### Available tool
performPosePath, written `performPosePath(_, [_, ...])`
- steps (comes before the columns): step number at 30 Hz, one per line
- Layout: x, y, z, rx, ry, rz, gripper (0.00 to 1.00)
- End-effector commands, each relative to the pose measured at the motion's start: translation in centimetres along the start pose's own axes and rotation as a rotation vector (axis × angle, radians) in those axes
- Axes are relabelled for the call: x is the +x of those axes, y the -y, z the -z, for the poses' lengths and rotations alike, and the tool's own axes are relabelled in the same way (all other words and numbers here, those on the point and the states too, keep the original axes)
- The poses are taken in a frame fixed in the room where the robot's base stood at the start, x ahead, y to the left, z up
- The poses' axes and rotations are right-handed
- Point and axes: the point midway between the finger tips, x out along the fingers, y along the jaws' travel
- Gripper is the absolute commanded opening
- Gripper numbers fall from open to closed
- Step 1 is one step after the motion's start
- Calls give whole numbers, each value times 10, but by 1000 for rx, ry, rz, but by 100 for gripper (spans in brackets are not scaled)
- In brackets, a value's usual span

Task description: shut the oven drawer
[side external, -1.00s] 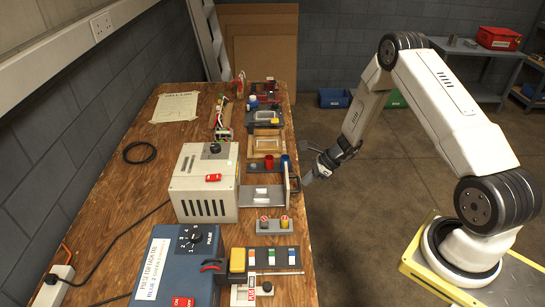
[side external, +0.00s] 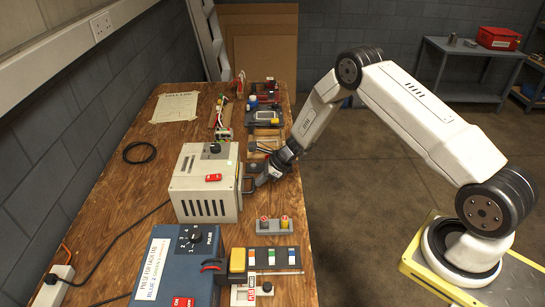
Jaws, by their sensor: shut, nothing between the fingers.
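The oven is a beige metal box (side external: 203,185) with a dark knob on top and dark vent slots low on its near side. Its drawer front with a dark handle (side external: 248,185) sits close against the right side of the oven, and no tray floor shows between them. My gripper (side external: 262,178) is shut and empty, with its fingertips at the drawer front. Whether they touch it is too small to tell, and my gripper hides part of the front.
A grey block with two round buttons (side external: 273,224) stands in front of the drawer area. A blue control box (side external: 180,265) is nearer. Several fixtures line the bench's right edge behind my gripper.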

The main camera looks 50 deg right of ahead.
Motion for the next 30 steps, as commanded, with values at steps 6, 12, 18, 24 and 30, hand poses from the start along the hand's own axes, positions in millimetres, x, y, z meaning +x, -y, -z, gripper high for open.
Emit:
performPosePath(6, [3,0,-4,0,1,0,0])
performPosePath(12, [3,0,-6,-2,3,1,0])
performPosePath(18, [1,0,-4,-2,4,1,0])
performPosePath(24, [-12,1,7,1,1,2,0])
performPosePath(30, [-35,1,24,3,0,3,0])
